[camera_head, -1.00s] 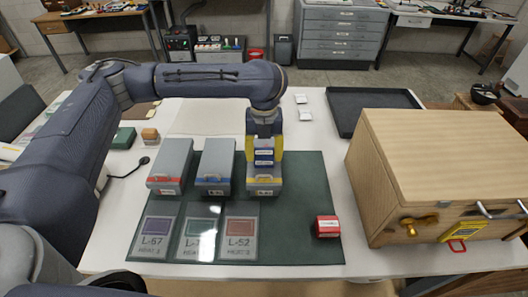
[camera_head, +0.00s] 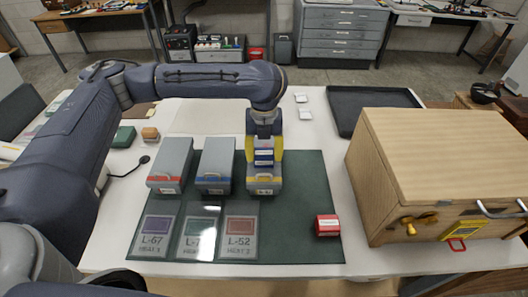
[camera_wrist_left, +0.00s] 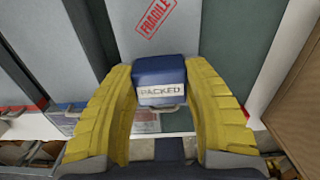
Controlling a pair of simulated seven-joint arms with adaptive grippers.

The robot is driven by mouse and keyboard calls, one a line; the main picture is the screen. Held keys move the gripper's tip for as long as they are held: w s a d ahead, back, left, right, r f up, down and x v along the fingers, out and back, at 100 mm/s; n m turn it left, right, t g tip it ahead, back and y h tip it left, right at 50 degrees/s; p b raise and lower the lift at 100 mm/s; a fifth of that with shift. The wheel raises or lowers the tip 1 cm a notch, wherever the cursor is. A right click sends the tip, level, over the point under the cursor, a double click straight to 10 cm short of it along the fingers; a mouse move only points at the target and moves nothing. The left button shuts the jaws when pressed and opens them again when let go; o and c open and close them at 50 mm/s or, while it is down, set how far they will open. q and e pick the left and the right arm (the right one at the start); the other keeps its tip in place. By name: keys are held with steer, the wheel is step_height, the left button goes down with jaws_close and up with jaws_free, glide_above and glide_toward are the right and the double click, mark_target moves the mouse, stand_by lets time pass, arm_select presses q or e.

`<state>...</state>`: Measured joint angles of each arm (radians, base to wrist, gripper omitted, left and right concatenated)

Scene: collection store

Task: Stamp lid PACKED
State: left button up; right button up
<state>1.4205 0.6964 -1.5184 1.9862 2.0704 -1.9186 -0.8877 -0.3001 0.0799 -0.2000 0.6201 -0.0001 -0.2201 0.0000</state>
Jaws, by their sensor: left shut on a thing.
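My left gripper (camera_head: 264,158) is shut on a blue stamp block with a white PACKED label. In the left wrist view the blue PACKED stamp (camera_wrist_left: 160,75) sits between the yellow fingers. It is over the lid of the rightmost grey box (camera_head: 264,184), which has a yellow front band. That lid bears a red FRAGILE mark (camera_wrist_left: 157,17), seen in the left wrist view. Whether the stamp touches the lid is hard to tell. Two more grey boxes stand to the left, one with a red band (camera_head: 169,168) and one with a blue band (camera_head: 214,168). My right gripper is not in view.
A red block (camera_head: 327,225) sits on the green mat (camera_head: 298,203). Several cards, including L-52 (camera_head: 239,238), lie in front of the boxes. A large wooden chest (camera_head: 440,150) stands at right, with a dark tray (camera_head: 365,106) behind it. The mat right of the yellow-banded box is mostly clear.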

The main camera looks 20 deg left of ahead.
arm_select(q)
steer(key=shift+f, duration=0.3)
stand_by(0.8)
steer(key=shift+r, duration=3.5)
